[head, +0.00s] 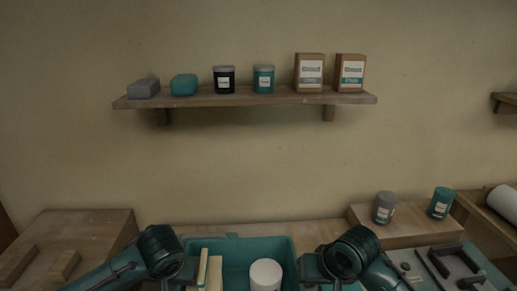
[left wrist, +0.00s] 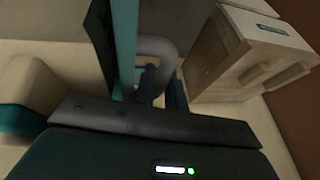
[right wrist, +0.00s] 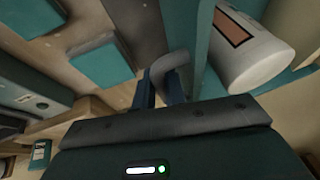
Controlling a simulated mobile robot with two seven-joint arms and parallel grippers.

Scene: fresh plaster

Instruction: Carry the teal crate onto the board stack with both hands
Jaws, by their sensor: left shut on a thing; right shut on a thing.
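The teal crate (head: 237,247) is at the bottom middle of the head view, between my two arms. It holds a white cylinder (head: 265,274) and pale yellow bars (head: 203,268). In the left wrist view my left gripper (left wrist: 160,92) is shut on a grey loop handle at the crate's teal wall (left wrist: 126,45). In the right wrist view my right gripper (right wrist: 160,92) is shut on the other grey handle, beside the teal wall (right wrist: 204,50). The crate's underside is hidden. A wooden block with strips on top (head: 95,226) stands at left; I cannot tell whether it is the board stack.
A wall shelf (head: 240,98) carries tins, boxes and two soft blocks. At right, a grey tin (head: 384,207) and a teal tin (head: 441,202) stand on a raised wooden board (head: 405,235). Dark tools (head: 455,265) and a white roll (head: 503,201) lie near my right arm.

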